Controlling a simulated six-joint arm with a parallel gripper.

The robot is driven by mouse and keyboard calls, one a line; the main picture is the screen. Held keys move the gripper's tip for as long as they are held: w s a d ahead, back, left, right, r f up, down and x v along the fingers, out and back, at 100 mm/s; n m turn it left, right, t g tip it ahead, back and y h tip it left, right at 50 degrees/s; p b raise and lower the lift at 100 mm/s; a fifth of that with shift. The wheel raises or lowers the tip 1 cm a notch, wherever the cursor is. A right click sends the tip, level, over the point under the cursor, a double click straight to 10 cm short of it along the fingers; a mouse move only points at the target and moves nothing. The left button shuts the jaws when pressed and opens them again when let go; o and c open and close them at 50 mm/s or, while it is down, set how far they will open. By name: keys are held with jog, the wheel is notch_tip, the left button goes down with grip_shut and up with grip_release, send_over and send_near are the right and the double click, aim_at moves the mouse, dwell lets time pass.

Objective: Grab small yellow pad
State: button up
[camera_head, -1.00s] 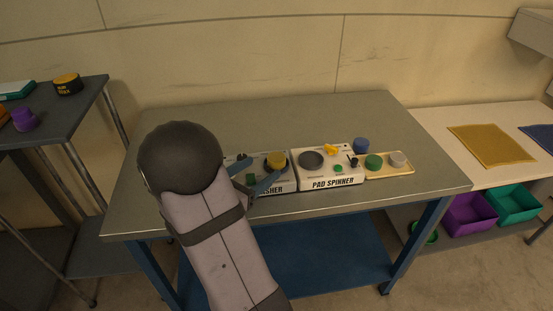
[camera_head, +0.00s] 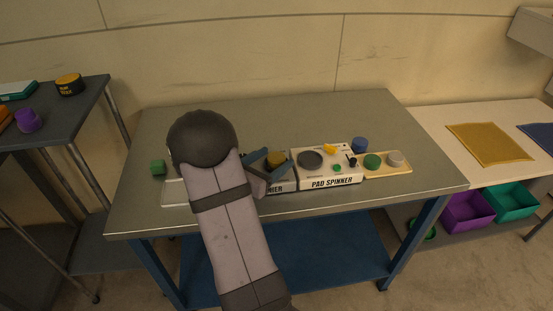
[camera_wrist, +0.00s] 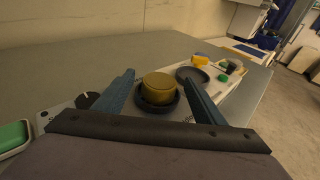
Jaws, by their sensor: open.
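The small yellow pad (camera_wrist: 158,87) is a short round cylinder sitting in a dark round cup (camera_wrist: 157,104) on the white washer box, just left of the pad spinner (camera_head: 327,180). In the head view the yellow pad (camera_head: 277,158) shows between the blue fingers. My gripper (camera_head: 270,166) is open, with one finger on each side of the pad. In the wrist view the gripper (camera_wrist: 163,95) has its fingers apart, and the pad stands between and beyond them. I cannot tell whether either finger touches it. Much of the washer box is hidden behind my arm.
A green block (camera_head: 158,167) is at the left of the table (camera_head: 240,112). The table's back is clear.

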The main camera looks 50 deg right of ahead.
aim_at(272, 161)
jog(key=c, duration=1.1)
jog(key=shift+r, duration=0.1)
jog(key=shift+r+b, duration=0.35)
jog(key=shift+r, duration=4.55)
